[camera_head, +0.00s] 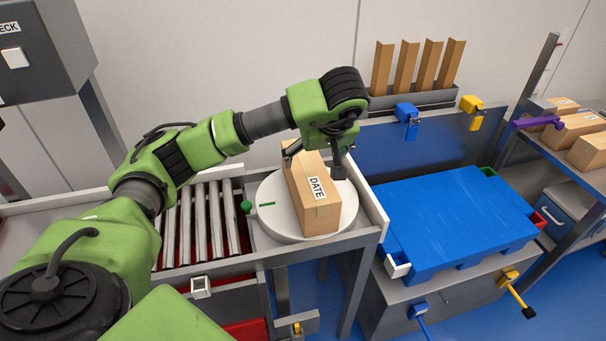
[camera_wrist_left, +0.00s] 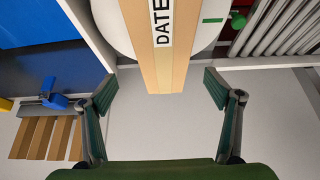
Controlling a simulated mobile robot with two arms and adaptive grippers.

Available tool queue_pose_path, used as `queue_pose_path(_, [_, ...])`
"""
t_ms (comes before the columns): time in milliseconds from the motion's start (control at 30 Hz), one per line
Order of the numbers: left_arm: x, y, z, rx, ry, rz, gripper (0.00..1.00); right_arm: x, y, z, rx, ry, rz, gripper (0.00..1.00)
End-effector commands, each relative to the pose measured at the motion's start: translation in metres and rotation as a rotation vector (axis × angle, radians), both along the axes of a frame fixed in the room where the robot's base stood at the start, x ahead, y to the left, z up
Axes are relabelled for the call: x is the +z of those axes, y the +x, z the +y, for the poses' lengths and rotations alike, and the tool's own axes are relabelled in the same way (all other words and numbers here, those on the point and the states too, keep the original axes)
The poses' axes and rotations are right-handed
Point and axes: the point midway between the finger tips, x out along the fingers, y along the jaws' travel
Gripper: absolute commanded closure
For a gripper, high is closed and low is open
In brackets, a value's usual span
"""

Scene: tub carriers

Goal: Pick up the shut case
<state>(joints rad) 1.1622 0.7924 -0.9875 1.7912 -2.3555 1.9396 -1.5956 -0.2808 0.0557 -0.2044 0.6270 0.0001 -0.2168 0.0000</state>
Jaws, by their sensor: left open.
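The shut case (camera_head: 318,213) is a long brown cardboard box with a DATE label. It lies on a round white turntable (camera_head: 267,218) at the end of the roller conveyor. My left gripper (camera_head: 314,164) is open above the case's far end, with one finger to each side of it in the picture. In the left wrist view, the case (camera_wrist_left: 176,72) reaches in between the two spread fingertips of my left gripper (camera_wrist_left: 160,92), with a gap on both sides. My right gripper is not in view.
A blue pallet (camera_head: 455,220) lies on a grey stand at the right, with coloured corner pieces. Cardboard strips (camera_head: 405,66) stand in a rack behind. More boxes (camera_head: 575,128) sit on a shelf at the far right. Metal rollers (camera_head: 200,225) lie left of the turntable.

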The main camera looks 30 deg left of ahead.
Motion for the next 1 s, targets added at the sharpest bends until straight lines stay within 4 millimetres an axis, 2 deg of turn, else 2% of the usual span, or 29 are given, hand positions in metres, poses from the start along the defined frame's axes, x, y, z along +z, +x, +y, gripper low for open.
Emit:
queue_pose_path(133, [-0.022, 0.006, 0.01, 0.003, 0.001, 0.008, 0.18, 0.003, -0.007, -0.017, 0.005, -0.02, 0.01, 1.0])
queue_pose_path(300, [-0.051, 0.016, 0.023, 0.003, 0.0, 0.007, 0.18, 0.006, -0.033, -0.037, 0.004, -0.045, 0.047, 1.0])
queue_pose_path(367, [-0.059, 0.02, 0.026, 0.003, -0.002, 0.006, 0.18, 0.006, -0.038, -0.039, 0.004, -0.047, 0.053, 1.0])
queue_pose_path(467, [-0.068, 0.024, 0.029, 0.001, -0.002, 0.004, 0.18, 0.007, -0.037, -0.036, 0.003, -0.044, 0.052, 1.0])
queue_pose_path(733, [-0.088, 0.029, 0.044, 0.004, -0.001, 0.007, 0.18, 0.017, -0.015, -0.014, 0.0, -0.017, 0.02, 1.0])
queue_pose_path(900, [-0.109, 0.036, 0.054, 0.001, -0.004, 0.006, 0.18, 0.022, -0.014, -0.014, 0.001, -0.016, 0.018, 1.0])
queue_pose_path(1000, [-0.115, 0.039, 0.057, 0.0, -0.002, 0.003, 0.18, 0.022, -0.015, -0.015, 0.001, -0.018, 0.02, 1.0])
